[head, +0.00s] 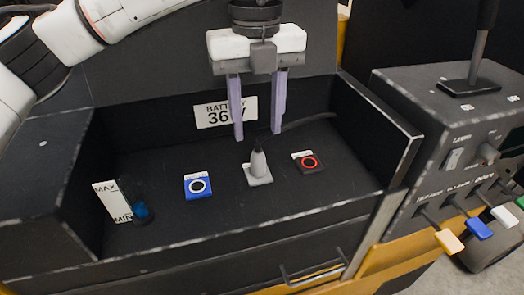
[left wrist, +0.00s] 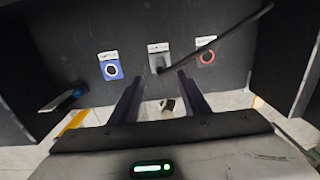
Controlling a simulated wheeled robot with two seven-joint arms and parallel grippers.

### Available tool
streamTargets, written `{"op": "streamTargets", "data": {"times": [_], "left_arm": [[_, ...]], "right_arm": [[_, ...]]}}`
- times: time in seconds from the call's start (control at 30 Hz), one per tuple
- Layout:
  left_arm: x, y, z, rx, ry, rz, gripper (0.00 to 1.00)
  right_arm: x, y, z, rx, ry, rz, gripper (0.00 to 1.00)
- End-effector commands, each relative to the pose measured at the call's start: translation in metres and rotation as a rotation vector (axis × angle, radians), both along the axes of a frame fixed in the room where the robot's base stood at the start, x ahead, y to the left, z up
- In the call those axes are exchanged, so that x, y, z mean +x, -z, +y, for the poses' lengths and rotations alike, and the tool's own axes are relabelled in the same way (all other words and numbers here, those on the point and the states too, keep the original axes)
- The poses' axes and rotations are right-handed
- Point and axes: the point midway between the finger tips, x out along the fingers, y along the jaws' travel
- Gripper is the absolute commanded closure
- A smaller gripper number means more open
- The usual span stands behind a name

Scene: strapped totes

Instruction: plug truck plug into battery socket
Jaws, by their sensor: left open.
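A grey tapered plug (head: 258,163) stands upright on a light grey square base (head: 259,178) in the middle of the dark battery tray. A black cable runs from it to the right; it also crosses the left wrist view (left wrist: 215,40). A blue square socket (head: 198,186) with a dark round opening lies left of the plug. A dark socket with a red ring (head: 309,162) lies right of it. Which is the battery socket I cannot tell. My left gripper (head: 257,135) is open and empty, fingers pointing down, just above and behind the plug. My right gripper is not in view.
The tray's front wall (head: 215,232) and side walls enclose the sockets. A "BATTERY" label (head: 226,112) is on the back wall. A MAX/MIN gauge (head: 115,201) stands at left. A control box (head: 450,130) with several coloured levers is at right.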

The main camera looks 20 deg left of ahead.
Motion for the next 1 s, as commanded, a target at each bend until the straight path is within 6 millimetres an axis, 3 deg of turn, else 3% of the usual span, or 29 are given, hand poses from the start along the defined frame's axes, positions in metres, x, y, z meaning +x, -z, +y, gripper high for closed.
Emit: {"op": "streamTargets", "data": {"times": [0.37,0.83,1.0], "left_arm": [[0.000,0.012,0.000,-0.001,0.001,0.001,0.58],[0.000,0.076,0.000,-0.001,0.000,0.001,0.58],[0.000,0.089,0.000,-0.001,0.000,0.000,0.58]], "right_arm": [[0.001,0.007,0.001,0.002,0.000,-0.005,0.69],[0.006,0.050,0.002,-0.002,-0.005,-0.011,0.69],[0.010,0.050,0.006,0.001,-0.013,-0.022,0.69]]}}
